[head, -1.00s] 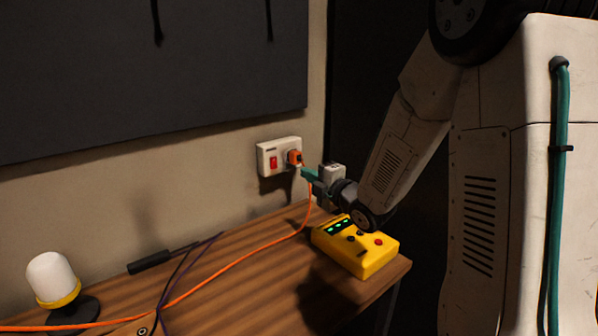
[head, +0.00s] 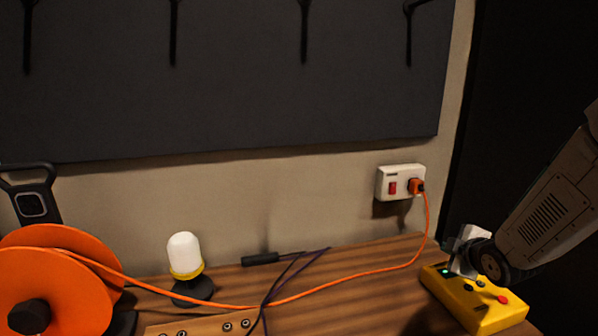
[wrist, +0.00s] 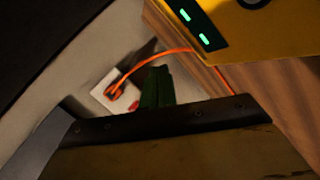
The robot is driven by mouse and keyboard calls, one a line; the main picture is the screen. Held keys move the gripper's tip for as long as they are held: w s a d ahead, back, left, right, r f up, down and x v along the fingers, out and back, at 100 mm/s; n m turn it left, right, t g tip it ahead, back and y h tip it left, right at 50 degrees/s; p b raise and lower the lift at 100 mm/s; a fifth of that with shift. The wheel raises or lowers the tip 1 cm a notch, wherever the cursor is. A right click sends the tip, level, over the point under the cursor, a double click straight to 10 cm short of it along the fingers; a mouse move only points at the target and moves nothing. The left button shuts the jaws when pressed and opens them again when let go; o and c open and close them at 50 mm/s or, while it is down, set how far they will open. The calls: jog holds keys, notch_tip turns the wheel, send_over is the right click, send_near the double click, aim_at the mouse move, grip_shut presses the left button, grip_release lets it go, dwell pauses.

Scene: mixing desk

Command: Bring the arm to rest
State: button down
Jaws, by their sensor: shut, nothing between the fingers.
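My gripper (wrist: 157,82) shows in the wrist view as two green fingers pressed together, with nothing between them. In the head view my arm comes in from the right, and its wrist is just above the yellow box (head: 478,304); the fingers cannot be made out there. The orange plug (head: 416,187) sits in the white wall socket (head: 383,183), apart from my gripper. The plug (wrist: 115,92) also shows beyond the fingers in the wrist view.
An orange cable (head: 345,285) runs from the plug across the wooden desk (head: 385,262) to an orange reel (head: 55,275). A white and yellow lamp (head: 185,258) and a black-handled tool (head: 261,259) are near the wall. The yellow box is close below my wrist.

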jog(key=s+m+g, duration=0.1)
jog(key=s, duration=0.1)
jog(key=s+m+g+h, duration=0.1)
jog(key=m, duration=0.1)
jog(key=s+m+g, duration=0.1)
jog(key=s, duration=0.1)
jog(key=shift+s+d+f+g+h, duration=0.3)
jog(key=shift+s+d+f, duration=0.05)
jog(key=shift+d, duration=0.05)
jog(key=s+a+r+m+g, duration=0.2)
jog(key=s+a+r+m, duration=0.1)
jog(key=s, duration=0.6)
jog(key=s+a+r+m+g+y, duration=0.1)
jog(key=s+a+r+m+g, duration=0.1)
jog(key=s+a+r, duration=0.3)
jog(key=s+a+r+m+g, duration=0.2)
jog(key=s+a+r+m, duration=0.1)
jog(key=s, duration=1.1)
jog(key=shift+a+r+m+g+y, duration=0.4)
jog(key=shift+a+r, duration=0.4)
jog(key=shift+a, duration=0.1)
